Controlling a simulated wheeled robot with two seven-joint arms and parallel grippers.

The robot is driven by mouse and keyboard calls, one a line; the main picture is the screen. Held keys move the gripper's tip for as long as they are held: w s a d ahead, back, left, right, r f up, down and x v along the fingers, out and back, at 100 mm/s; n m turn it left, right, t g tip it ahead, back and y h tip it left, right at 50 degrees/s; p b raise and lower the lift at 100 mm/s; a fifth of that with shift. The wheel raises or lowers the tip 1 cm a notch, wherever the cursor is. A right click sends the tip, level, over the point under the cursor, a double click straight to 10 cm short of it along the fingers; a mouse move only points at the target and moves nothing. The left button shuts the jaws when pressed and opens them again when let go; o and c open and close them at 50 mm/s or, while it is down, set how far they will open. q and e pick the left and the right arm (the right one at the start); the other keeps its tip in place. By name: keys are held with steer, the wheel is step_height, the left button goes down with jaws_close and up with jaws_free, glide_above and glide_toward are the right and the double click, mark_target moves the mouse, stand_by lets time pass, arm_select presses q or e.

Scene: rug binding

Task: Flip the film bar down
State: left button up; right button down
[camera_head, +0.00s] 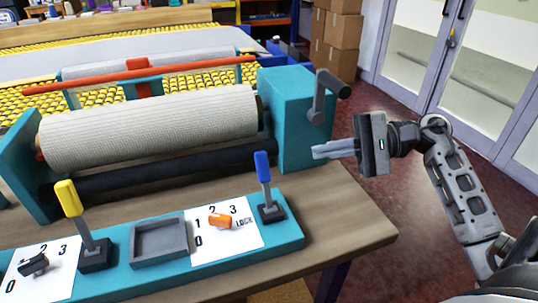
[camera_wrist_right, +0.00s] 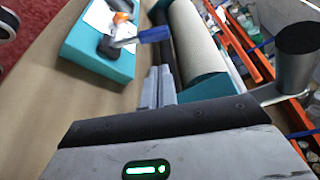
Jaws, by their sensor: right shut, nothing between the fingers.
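A long red bar (camera_head: 165,72), which looks like the film bar, runs above and behind the fabric roll on teal arms, with a red block near its middle. It stands raised above the yellow rollers. In the right wrist view a red bar (camera_wrist_right: 237,42) runs beyond the roll. My right gripper (camera_head: 316,152) is shut and empty, to the right of the teal end housing and just below the crank handle. Its fingers (camera_wrist_right: 160,74) also show in the right wrist view, pointing toward the machine. My left gripper is not in view.
The teal housing (camera_head: 288,130) carries a dark crank handle (camera_head: 325,92). The pale roll (camera_head: 150,128) lies across the machine. A front panel has a yellow lever (camera_head: 70,200), a blue lever (camera_head: 262,168) and an orange knob (camera_head: 222,221). Free floor lies to the right.

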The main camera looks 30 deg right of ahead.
mark_target(263, 167)
steer(key=p+x, duration=0.2)
steer(key=x, duration=0.7)
steer(key=shift+w+a+r+p, duration=0.1)
steer(key=shift+w+a+p, duration=0.1)
steer(key=shift+p, duration=0.1)
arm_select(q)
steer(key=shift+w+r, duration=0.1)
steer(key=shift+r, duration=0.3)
arm_select(e)
steer(key=shift+w+a, duration=0.2)
steer(key=shift+a, duration=0.05)
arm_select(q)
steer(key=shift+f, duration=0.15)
